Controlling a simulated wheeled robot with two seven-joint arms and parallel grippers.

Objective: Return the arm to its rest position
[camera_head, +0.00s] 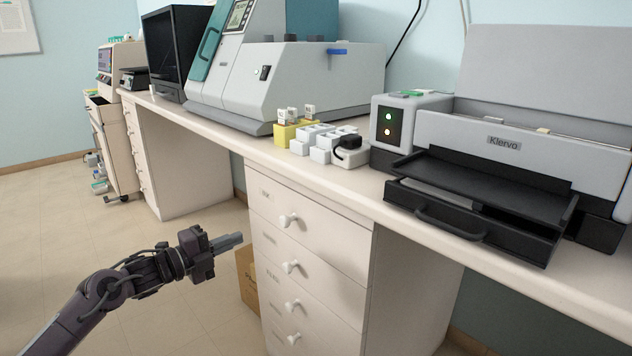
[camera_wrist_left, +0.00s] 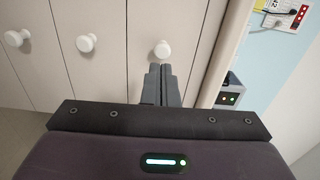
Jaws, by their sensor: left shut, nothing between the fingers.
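My left arm comes in from the lower left in the head view. Its gripper (camera_head: 238,240) is shut and empty, in the air in front of the bench's drawer unit and below the bench top. In the left wrist view the two fingers of the left gripper (camera_wrist_left: 161,84) lie together with nothing between them. Drawer fronts with white knobs show beyond them. My right gripper is in neither view.
The drawer unit (camera_head: 330,240) with white knobs stands close to the left gripper. On the bench top are a grey printer-like machine (camera_head: 540,140) with a black tray pulled out, white racks (camera_head: 318,143), a yellow holder (camera_head: 290,134) and a large analyser (camera_head: 300,85). A cardboard box (camera_head: 246,275) stands on the floor.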

